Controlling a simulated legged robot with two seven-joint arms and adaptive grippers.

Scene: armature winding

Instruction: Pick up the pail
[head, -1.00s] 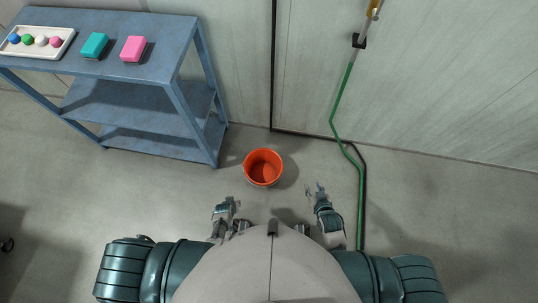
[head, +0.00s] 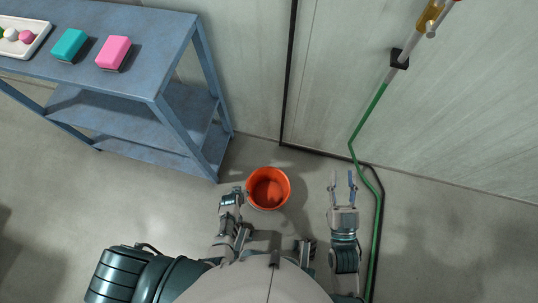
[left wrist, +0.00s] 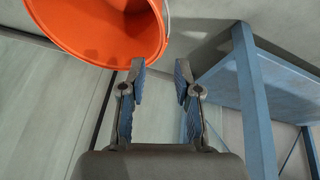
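An orange pail (head: 269,188) stands upright on the floor in front of my body in the head view. A thin metal handle lies along its rim in the left wrist view, where the pail (left wrist: 100,32) fills the top left. My left gripper (head: 236,190) is at the pail's left side in the head view. In the left wrist view its fingers (left wrist: 160,82) are apart with nothing between them, and the pail is just beyond them. My right gripper (head: 342,180) is open and empty, to the right of the pail and apart from it.
A blue metal shelf (head: 165,85) stands left of the pail and holds a teal block (head: 69,45), a pink block (head: 113,53) and a white tray (head: 42,41). A green hose (head: 366,122) runs down the wall at right. The floor around the pail is clear.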

